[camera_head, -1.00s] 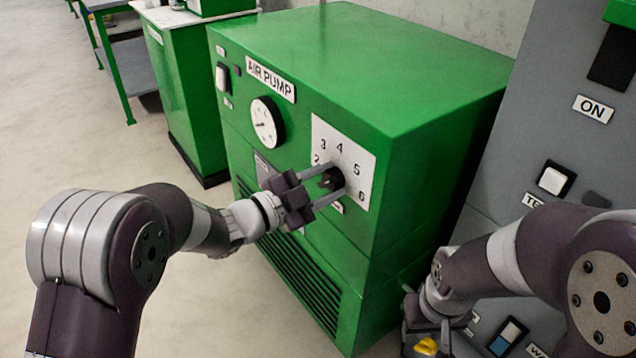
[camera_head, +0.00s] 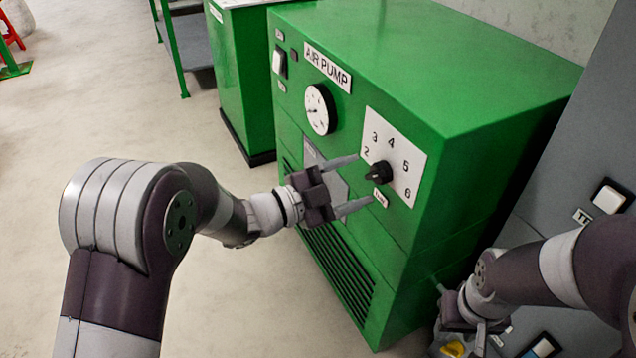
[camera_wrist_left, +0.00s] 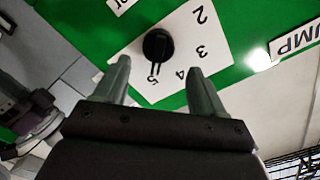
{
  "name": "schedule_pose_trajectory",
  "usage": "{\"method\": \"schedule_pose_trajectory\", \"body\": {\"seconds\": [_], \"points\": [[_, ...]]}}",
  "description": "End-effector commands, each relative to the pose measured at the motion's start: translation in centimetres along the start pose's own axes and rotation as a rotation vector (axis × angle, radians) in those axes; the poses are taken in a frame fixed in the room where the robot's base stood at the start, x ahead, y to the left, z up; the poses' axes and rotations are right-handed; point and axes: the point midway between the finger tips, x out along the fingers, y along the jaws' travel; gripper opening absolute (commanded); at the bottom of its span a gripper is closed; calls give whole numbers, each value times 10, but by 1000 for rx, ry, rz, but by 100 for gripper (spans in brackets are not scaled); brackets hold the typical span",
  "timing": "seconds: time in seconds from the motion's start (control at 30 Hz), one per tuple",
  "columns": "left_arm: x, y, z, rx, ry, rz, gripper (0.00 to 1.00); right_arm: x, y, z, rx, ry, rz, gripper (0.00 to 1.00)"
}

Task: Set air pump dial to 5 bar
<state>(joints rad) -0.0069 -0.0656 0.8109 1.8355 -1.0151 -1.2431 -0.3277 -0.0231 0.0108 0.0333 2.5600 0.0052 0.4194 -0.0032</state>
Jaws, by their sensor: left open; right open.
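The green air pump (camera_head: 440,70) carries a black dial knob (camera_head: 378,173) on a white plate (camera_head: 412,152) numbered 2 to 6. In the left wrist view the knob (camera_wrist_left: 157,45) has its narrow end toward the 5. In the head view its pointing is hard to read. My left gripper (camera_head: 358,182) is open and empty in front of the knob, its fingertips apart from it, one higher and one lower. My right gripper (camera_head: 478,328) is low at the right, open, partly hidden by its own arm.
A round gauge (camera_head: 320,109) and a rocker switch (camera_head: 279,62) sit on the pump's front, left of the dial. A grey cabinet (camera_head: 560,165) stands close at the right, with a yellow object (camera_head: 452,349) near my right gripper.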

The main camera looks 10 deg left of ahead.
Motion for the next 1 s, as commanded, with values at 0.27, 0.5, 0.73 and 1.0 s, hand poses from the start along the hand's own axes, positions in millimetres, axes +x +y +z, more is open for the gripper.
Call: {"method": "schedule_pose_trajectory", "body": {"seconds": [0.27,0.5,0.73,1.0], "points": [[-66,-4,-2,-1,-2,-5,70,-18,0,-2,0,0,0,43],[-80,-2,-2,1,3,-3,70,-19,0,-2,0,0,0,43],[-80,-2,-2,1,2,-3,70,-19,0,-2,0,0,0,43],[-83,3,32,-70,-163,8,70,-19,0,-2,0,0,0,43]]}}
